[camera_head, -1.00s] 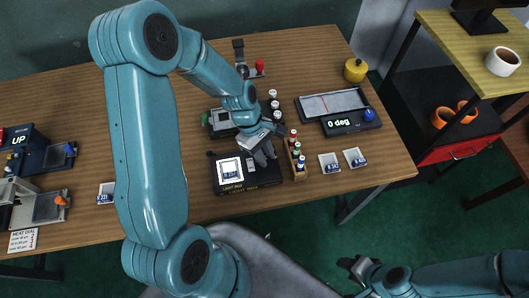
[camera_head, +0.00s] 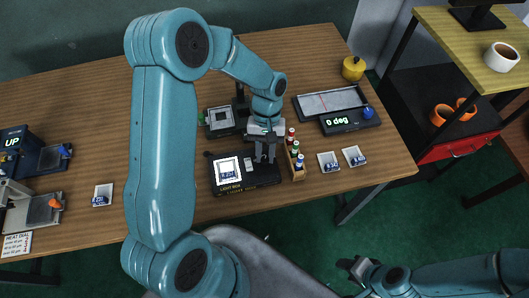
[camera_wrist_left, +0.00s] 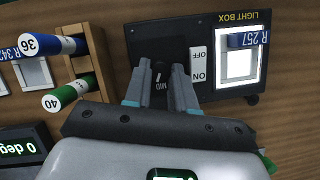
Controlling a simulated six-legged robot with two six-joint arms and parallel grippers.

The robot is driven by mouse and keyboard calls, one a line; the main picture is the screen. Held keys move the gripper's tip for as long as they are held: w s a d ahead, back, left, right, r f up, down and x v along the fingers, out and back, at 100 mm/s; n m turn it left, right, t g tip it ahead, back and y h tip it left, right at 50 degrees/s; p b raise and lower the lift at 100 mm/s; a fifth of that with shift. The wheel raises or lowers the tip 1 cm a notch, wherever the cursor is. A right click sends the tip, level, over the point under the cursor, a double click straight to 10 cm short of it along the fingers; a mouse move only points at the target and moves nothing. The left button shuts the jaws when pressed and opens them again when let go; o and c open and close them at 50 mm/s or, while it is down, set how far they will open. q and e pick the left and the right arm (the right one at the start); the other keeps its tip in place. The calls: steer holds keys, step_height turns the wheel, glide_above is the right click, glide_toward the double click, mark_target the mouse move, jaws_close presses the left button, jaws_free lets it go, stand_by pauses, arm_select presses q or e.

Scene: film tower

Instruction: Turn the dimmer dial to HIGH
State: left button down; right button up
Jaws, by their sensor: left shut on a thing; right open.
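The black light box (camera_head: 262,180) lies near the front edge of the table, with a lit white panel on its left. My left gripper (camera_head: 264,159) points down over the box's right part. In the left wrist view its two fingers (camera_wrist_left: 157,88) stand around the small dark dimmer dial (camera_wrist_left: 158,68), shut on it. The fingers partly cover the dial, and no HIGH label is readable. My right gripper (camera_head: 358,269) is open and empty over the floor, in front of the table.
A wooden rack (camera_head: 297,168) with several capped vials stands just right of the light box. An ON/OFF switch (camera_wrist_left: 199,65) sits beside the dial. Small white trays (camera_head: 329,162) and a panel reading 0 deg (camera_head: 350,122) are further right.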

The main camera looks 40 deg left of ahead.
arm_select(q)
steer(key=m, duration=0.1)
steer(key=m+y, duration=0.1)
steer(key=m, duration=0.1)
steer(key=shift+d+f+m+g+b, duration=0.1)
steer(key=shift+d+m+g+b, duration=0.1)
steer(key=shift+m+g+b, duration=0.15)
steer(key=shift+d+m+y+b, duration=0.1)
steer(key=shift+m+y+b, duration=0.25)
steer(key=shift+m+y, duration=0.9)
steer(key=shift+m+h, duration=0.35)
steer(key=shift+m, duration=0.15)
steer(key=c, duration=0.9)
jaws_free()
steer(key=shift+c, duration=0.2)
steer(key=v, duration=1.6)
steer(key=shift+r, duration=0.2)
